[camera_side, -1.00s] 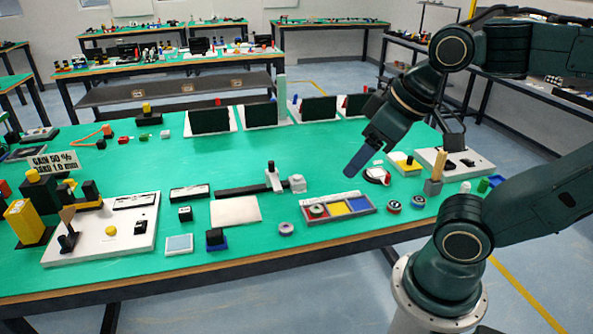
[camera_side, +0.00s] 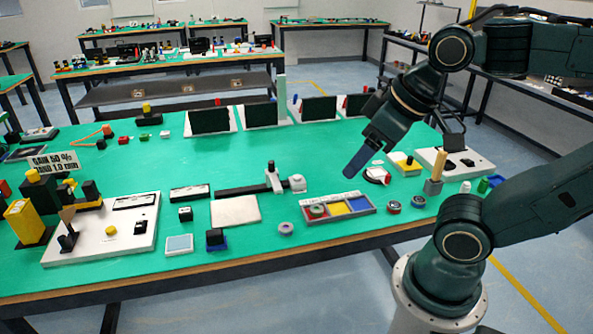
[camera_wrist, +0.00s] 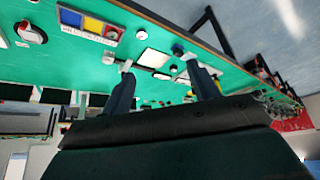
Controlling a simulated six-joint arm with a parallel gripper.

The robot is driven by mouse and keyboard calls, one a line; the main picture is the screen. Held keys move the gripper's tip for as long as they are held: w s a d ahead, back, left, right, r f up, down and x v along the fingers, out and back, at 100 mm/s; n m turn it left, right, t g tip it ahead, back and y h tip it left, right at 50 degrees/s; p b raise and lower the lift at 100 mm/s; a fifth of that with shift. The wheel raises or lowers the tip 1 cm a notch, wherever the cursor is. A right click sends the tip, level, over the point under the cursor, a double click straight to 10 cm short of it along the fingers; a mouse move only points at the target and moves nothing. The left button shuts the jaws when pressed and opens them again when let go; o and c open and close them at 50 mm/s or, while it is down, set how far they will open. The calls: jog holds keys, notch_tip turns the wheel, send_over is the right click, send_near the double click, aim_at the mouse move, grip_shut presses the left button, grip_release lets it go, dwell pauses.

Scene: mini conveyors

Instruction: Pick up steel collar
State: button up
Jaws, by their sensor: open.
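A small grey ring, which looks like the steel collar (camera_side: 286,228), lies flat near the table's front edge, left of a three-compartment tray. It appears as a small pale disc (camera_wrist: 108,60) in the wrist view. The grey tray (camera_side: 340,216) has red, yellow and blue compartments; another grey ring (camera_side: 317,210) lies in the red one. My gripper (camera_side: 350,174) hangs above the table behind the tray, clear of the collar. In the wrist view its two fingers stand wide apart, with nothing held between the fingertips (camera_wrist: 160,68).
A dark rail with a grey block (camera_side: 273,178) lies behind. A pale plate (camera_side: 235,211) and a black block on a blue base (camera_side: 216,239) are left of the collar.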

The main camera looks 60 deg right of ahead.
jog(key=shift+w, duration=0.1)
jog(key=w+d+f+n+g, duration=0.2)
jog(key=w+n, duration=0.2)
jog(key=w, duration=0.2)
jog(key=w+d+f+n+g, duration=0.1)
jog(key=w+d+f+n, duration=0.1)
jog(key=w+f+n, duration=0.3)
jog(key=w+d+f+n+g, duration=0.2)
jog(key=w+d+f+n, duration=0.2)
jog(key=w+f+n, duration=0.3)
notch_tip(320, 180, down, 3)
jog(key=shift+w+d+f+g, duration=0.2)
jog(key=shift+w+g, duration=0.1)
jog(key=shift+w, duration=0.8)
send_over(287, 226)
notch_tip(287, 226, down, 8)
jog(key=shift+f, duration=0.25)
